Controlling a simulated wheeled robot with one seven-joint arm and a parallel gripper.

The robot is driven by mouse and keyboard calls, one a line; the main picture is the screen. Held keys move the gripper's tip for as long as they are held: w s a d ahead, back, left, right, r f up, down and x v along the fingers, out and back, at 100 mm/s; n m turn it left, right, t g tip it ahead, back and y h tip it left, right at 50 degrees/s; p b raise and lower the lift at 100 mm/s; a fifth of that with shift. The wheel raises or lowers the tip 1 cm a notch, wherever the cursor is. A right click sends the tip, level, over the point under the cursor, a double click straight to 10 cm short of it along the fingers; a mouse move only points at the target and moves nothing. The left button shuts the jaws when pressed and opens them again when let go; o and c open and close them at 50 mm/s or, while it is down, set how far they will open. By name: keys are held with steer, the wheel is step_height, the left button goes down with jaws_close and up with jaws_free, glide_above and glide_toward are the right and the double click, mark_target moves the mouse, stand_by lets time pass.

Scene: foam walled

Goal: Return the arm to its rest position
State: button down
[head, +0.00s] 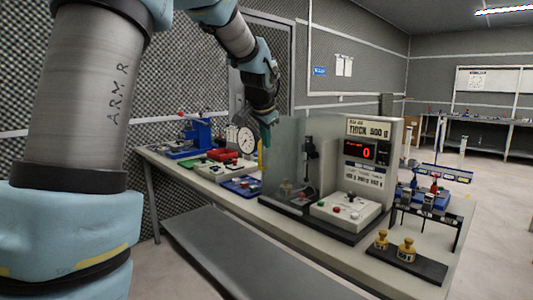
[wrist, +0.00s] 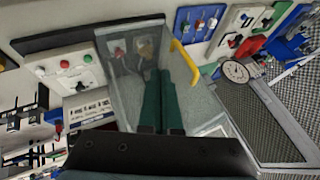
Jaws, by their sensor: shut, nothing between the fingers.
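My arm (head: 85,95) fills the left of the head view and reaches forward over the bench. My gripper (head: 267,132) hangs above the bench, just left of a clear-walled enclosure. In the wrist view my gripper (wrist: 162,78) shows its two green fingers close together, with nothing between them. The fingers point toward the clear enclosure (wrist: 118,90), which has a yellow handle (wrist: 185,62). I cannot tell the exact gap between the fingertips and the enclosure wall.
The bench (head: 290,225) holds a display unit (head: 367,150) reading 0, a button box (head: 345,212), brass weights (head: 406,250) on a dark plate, a dial gauge (head: 246,140) and a blue vise (head: 198,138). A foam-covered wall stands behind. Open floor lies to the right.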

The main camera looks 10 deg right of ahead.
steer(key=s+a+f+n+g+y, duration=0.1)
steer(key=s+a+f+n+g, duration=0.1)
steer(key=s+a+f+n, duration=0.4)
steer(key=s+a+f+n+g+y, duration=0.1)
steer(key=s+a+f+n+g, duration=0.2)
steer(key=s+a+f, duration=1.1)
steer(key=s+a+n, duration=0.2)
steer(key=a+n, duration=0.1)
steer(key=a, duration=0.3)
steer(key=shift+s+a, duration=0.15)
steer(key=shift+s, duration=0.25)
